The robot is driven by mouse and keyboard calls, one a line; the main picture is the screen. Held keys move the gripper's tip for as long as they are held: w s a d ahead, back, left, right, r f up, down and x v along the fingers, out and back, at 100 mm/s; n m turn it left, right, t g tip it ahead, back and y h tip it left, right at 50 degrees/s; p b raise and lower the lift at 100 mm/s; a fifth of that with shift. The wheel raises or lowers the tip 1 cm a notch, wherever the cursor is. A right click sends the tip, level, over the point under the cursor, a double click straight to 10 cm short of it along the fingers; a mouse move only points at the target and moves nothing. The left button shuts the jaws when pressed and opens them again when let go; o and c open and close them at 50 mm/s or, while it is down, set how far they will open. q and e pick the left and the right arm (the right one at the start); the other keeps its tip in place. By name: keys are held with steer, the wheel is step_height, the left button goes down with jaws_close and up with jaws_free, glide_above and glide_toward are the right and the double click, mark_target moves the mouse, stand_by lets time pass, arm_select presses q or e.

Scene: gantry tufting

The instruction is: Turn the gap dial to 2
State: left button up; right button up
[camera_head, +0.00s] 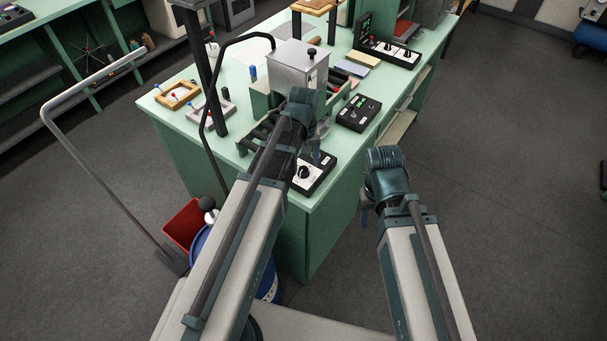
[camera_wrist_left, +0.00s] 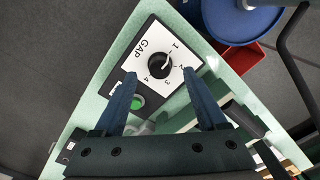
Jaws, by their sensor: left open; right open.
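The gap dial is a round black knob (camera_wrist_left: 160,66) on a white plate marked GAP (camera_wrist_left: 143,48) with the numbers 1 to 4. Its white mark appears to point toward the 1. In the head view the dial (camera_head: 304,172) sits on a black-edged box at the table's near corner. My left gripper (camera_head: 320,150) is above the box. In the left wrist view its open fingers (camera_wrist_left: 160,74) appear on either side of the dial, apart from it; the height gap is unclear. My right gripper (camera_head: 366,212) hangs off the table's right side, its fingers mostly hidden.
A green button (camera_wrist_left: 137,102) sits beside the dial plate. Another black control box (camera_head: 358,113) stands behind it on the green table (camera_head: 325,210). A metal-topped machine (camera_head: 298,65) stands close behind my left arm. A red bin (camera_head: 183,225) and blue drum (camera_head: 203,248) are on the floor.

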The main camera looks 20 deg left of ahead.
mark_target(304, 169)
arm_select(q)
steer(key=shift+f+b, duration=1)
steer(key=shift+f, duration=0.55)
arm_select(e)
step_height(304, 169, down, 3)
arm_select(q)
steer(key=shift+r, duration=0.1)
steer(key=shift+c, duration=0.2)
jaws_close()
